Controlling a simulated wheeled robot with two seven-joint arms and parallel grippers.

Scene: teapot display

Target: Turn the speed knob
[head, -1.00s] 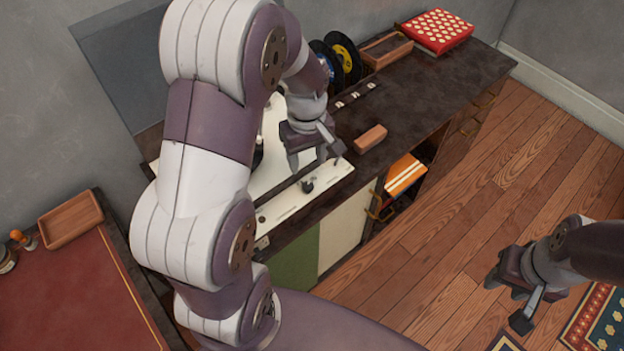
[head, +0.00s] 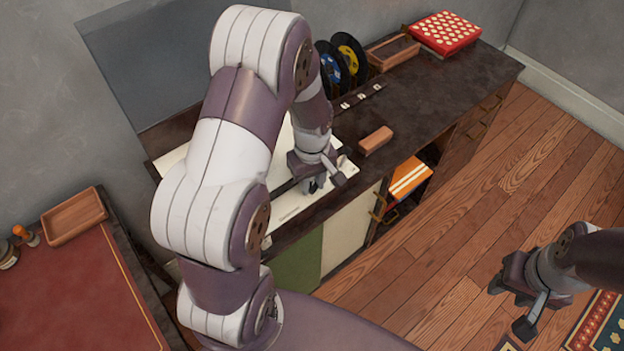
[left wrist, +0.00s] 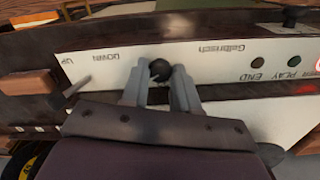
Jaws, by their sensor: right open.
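A small round black knob (left wrist: 160,70) stands on the white panel (left wrist: 110,58) beside the word DOWN in the left wrist view; I take it for the speed knob. My left gripper (left wrist: 161,75) has one finger on each side of the knob, close to it. I cannot tell whether the fingers touch it. In the head view my left gripper (head: 318,184) is low over the front strip of the panel and hides most of the knob. My right gripper (head: 509,306) is open and empty above the wooden floor, far from the cabinet.
A thin grey lever (left wrist: 77,86) stands left of the knob. A reddish-brown block (head: 376,140) lies on the dark cabinet top (head: 440,92). Reels (head: 350,52), a wooden tray (head: 393,53) and a red dotted box (head: 443,34) sit farther back.

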